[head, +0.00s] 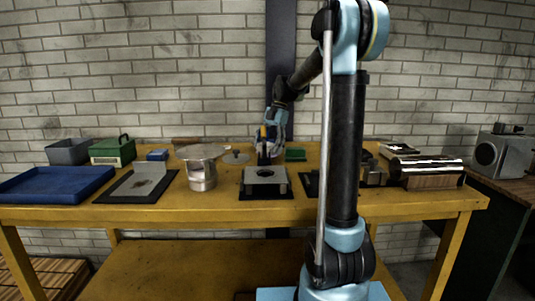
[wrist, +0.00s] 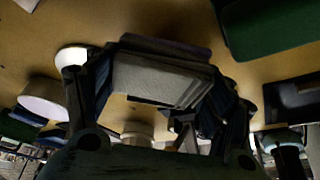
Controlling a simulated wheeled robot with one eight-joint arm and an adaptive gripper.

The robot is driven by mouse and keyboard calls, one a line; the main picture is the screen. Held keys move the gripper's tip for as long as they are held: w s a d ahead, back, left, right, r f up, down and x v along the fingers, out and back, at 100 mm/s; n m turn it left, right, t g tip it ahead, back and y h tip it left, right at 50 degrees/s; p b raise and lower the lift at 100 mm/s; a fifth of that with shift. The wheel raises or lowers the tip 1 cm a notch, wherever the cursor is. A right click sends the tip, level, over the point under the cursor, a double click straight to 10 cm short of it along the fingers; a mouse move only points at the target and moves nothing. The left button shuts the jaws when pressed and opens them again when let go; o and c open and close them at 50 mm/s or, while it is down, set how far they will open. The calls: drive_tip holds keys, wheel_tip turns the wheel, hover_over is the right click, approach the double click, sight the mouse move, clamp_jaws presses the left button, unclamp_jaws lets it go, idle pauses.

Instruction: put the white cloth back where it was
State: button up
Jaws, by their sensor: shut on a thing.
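My gripper (head: 268,140) is low over the back middle of the yellow table, behind a metal block on a black mat. In the wrist view, my gripper (wrist: 165,105) has its two dark fingers on either side of a pale grey, flat, layered piece, which looks like the folded white cloth (wrist: 155,80). The gripper is shut on it. In the head view a small pale patch shows at the gripper, partly hidden by dark upright shapes; I cannot make out the cloth's outline there. Whether the cloth touches the table is unclear.
A blue tray (head: 55,184), grey bin (head: 68,152) and green box (head: 113,151) stand left. A metal canister (head: 202,176) and metal block (head: 265,182) stand in front of the gripper. A small green box (head: 295,154) is beside it. Shiny pipes (head: 425,167) lie right.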

drive_tip(key=shift+f, duration=1.25)
drive_tip(key=o, duration=0.8)
drive_tip(key=shift+c, duration=0.2)
drive_tip(key=v, duration=1.2)
